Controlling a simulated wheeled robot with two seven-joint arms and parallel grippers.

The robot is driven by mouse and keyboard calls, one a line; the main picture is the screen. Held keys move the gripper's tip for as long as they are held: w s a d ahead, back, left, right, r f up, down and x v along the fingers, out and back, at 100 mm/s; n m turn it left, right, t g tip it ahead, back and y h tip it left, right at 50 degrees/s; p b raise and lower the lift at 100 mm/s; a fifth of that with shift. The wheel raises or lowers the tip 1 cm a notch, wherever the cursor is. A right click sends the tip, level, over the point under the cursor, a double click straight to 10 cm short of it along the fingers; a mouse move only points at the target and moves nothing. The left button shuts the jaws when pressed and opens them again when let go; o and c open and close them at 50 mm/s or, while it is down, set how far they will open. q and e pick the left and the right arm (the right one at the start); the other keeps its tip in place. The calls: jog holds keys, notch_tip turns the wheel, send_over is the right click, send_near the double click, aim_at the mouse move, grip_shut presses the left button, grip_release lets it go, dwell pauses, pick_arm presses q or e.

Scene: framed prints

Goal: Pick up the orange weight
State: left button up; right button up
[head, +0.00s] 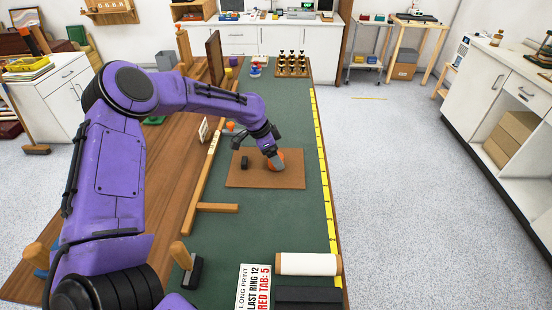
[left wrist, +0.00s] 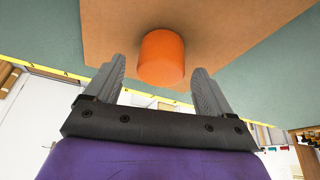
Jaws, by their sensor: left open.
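The orange weight (left wrist: 161,58) is a short cylinder standing on a brown board (left wrist: 115,25). In the head view the weight (head: 279,154) shows partly behind my left gripper (head: 273,162), near the right part of the board (head: 262,178). In the left wrist view my left gripper (left wrist: 158,88) is open, with one finger on each side of the near part of the weight. I cannot tell whether either finger touches it. My right gripper is in neither view.
A smaller orange piece (head: 230,126) sits beyond the board. A wooden T-square (head: 207,180) lies to the left. A white roll (head: 308,264) and a printed sign (head: 254,288) are at the near end of the green mat (head: 285,222).

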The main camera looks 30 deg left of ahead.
pick_arm(q)
jog(key=shift+x, duration=0.9)
jog(key=shift+s+a, duration=0.1)
jog(key=c, duration=1.4)
grip_shut()
jog(key=shift+r, duration=0.1)
